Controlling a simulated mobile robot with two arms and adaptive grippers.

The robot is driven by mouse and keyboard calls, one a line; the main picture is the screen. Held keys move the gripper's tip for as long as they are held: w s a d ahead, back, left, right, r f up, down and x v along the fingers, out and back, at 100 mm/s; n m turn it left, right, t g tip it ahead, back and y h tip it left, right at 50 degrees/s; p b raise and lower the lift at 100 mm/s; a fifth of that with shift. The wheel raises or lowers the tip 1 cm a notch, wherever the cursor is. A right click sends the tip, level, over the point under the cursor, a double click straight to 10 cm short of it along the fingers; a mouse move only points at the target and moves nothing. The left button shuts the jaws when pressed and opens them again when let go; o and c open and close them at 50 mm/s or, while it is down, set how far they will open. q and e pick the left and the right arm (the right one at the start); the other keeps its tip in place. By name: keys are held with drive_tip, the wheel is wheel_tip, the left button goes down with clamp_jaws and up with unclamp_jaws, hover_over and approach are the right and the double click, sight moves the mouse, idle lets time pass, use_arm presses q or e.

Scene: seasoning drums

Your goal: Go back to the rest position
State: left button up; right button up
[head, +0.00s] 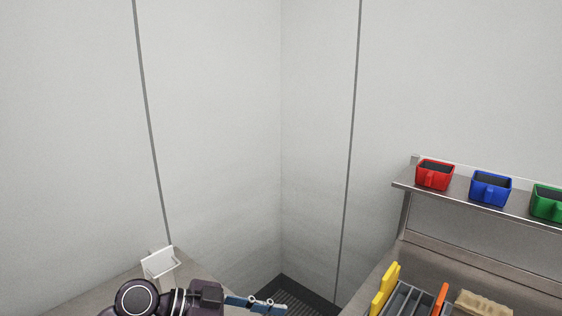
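My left gripper (256,304) shows at the bottom edge, left of centre, with its dark arm joint beside it. Its blue fingers point right and are seen from the side, partly cut off by the frame's lower edge, so I cannot tell whether they are open or shut. No object shows clearly in it. It is above or near the dark ribbed floor mat in the corner. My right gripper is not in view.
A metal shelf (400,184) at right holds red (435,175), blue (490,188) and green (548,203) containers. Below are a grey rack (408,299) with yellow and orange items and a tan block (483,304). A white holder (159,262) stands on the left counter. Pale walls meet behind.

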use_arm(q)
wheel_tip(320, 180, up, 11)
drive_tip(key=d+n+t+h, duration=0.1)
drive_tip(key=d+t+h, duration=0.1)
drive_tip(key=t+h, duration=0.35)
drive_tip(key=w+a+r+n+t+y, duration=0.35)
drive_tip(key=a+n+t+y, duration=0.35)
drive_tip(key=t, duration=0.4)
drive_tip(key=s+a+f+n+g+y, duration=0.1)
drive_tip(key=a+f+n+g+y, duration=0.1)
drive_tip(key=a+f+n+y, duration=0.5)
drive_tip(key=s+a+f+n+g+y, duration=0.25)
drive_tip(key=a+f+y, duration=0.45)
drive_tip(key=f, duration=0.5)
drive_tip(key=s+f+m+g+h, duration=0.1)
drive_tip(key=s+f+g, duration=0.5)
drive_tip(key=s+f, duration=0.45)
drive_tip(key=s+f+m+g+h, duration=0.2)
drive_tip(key=s+f+g, duration=0.4)
drive_tip(key=s, duration=0.8)
wheel_tip(320, 180, down, 32)
drive_tip(key=s+b, duration=0.2)
drive_tip(key=b, duration=0.2)
drive_tip(key=s+a+f+g+b, duration=0.1)
drive_tip(key=s+a+f+b, duration=0.2)
drive_tip(key=s+f, duration=1.4)
drive_tip(key=shift+f+g+y, duration=0.35)
drive_tip(key=shift+f+g, duration=0.05)
drive_tip(key=shift+f, duration=0.45)
